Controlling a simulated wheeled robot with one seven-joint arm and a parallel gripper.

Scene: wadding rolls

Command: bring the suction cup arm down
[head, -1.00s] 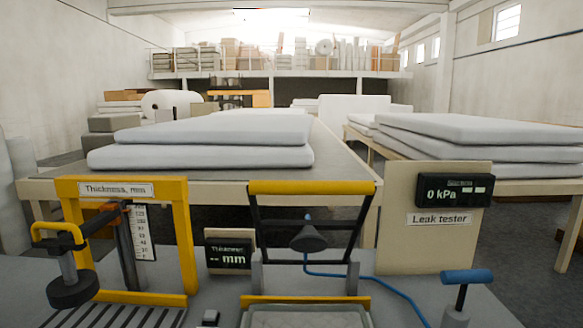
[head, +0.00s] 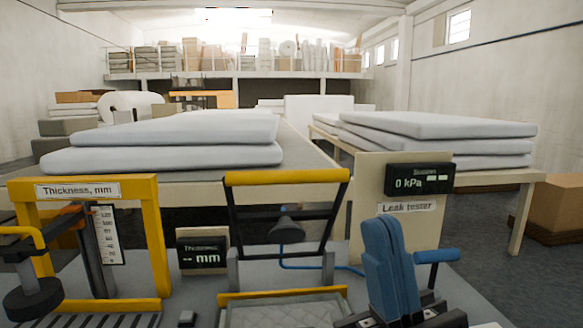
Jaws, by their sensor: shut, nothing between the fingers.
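The suction cup arm (head: 325,220) is a black frame with a yellow bar (head: 287,177) across its top. It stands raised, and a dark grey suction cup (head: 287,228) hangs inside it with a blue hose. The fingers are together and empty. It is to the right of the arm frame and appears apart from it, in front of the leak tester panel.
The leak tester panel (head: 371,195) reads 0 kPa. A blue T-handle (head: 437,256) stands just right of my gripper. A yellow thickness gauge frame (head: 150,240) and a thickness display (head: 203,256) are to the left. Tables with wadding stand behind, and a cardboard box (head: 556,203) is at the right.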

